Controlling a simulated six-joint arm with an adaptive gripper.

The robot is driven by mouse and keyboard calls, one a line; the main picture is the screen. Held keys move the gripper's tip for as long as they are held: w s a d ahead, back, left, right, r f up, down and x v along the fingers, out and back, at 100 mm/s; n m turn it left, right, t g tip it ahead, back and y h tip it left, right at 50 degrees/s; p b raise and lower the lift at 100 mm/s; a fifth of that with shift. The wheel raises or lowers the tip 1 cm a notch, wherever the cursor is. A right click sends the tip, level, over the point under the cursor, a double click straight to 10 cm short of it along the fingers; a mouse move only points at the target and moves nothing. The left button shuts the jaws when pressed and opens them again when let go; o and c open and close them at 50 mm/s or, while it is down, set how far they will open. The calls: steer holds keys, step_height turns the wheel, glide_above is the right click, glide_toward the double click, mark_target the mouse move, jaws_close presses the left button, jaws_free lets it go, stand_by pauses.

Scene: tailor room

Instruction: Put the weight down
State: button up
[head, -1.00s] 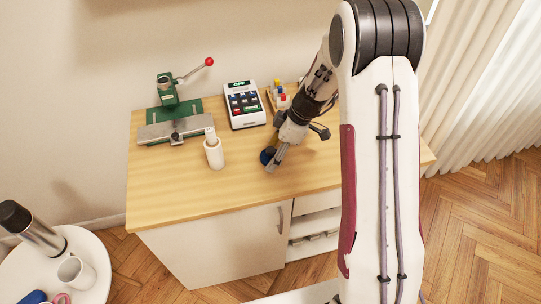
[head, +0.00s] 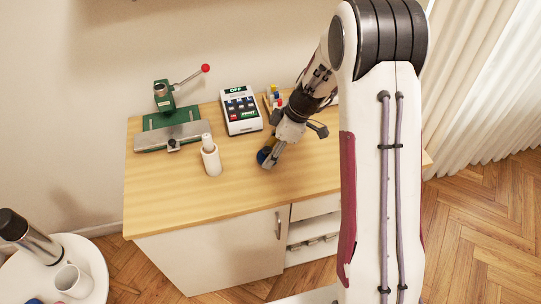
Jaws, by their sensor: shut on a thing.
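My gripper (head: 268,158) is at the front middle of the wooden table top (head: 195,200). It is shut on a small dark blue weight (head: 263,155), which shows partly at the left of the fingers. The fingers hide the rest of the weight. I cannot tell whether the weight touches the table top or hangs a little above it.
A white roll on a holder (head: 211,158) stands left of my gripper. Behind are a green press with a red-knobbed lever (head: 166,125), a white keypad box (head: 241,110) and a small rack of coloured pieces (head: 274,98). The front left of the table is clear.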

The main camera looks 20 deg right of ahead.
step_height(320, 180, up, 7)
steer(key=shift+r, duration=0.2)
steer(key=shift+d, duration=0.15)
stand_by(0.7)
steer(key=shift+d+f, duration=0.1)
steer(key=shift+d, duration=0.15)
steer(key=w+d+m+t, duration=0.1)
steer(key=w+d+m, duration=0.1)
steer(key=d, duration=0.5)
steer(key=w+d+m+t+h, duration=0.1)
steer(key=w+d+m, duration=0.2)
steer(key=d, duration=0.5)
steer(key=shift+w+r+m, duration=0.25)
steer(key=shift+w+m, duration=0.1)
steer(key=shift+m, duration=0.05)
steer(key=shift+f, duration=0.1)
steer(key=shift+f, duration=3.05)
steer(key=shift+f, duration=0.1)
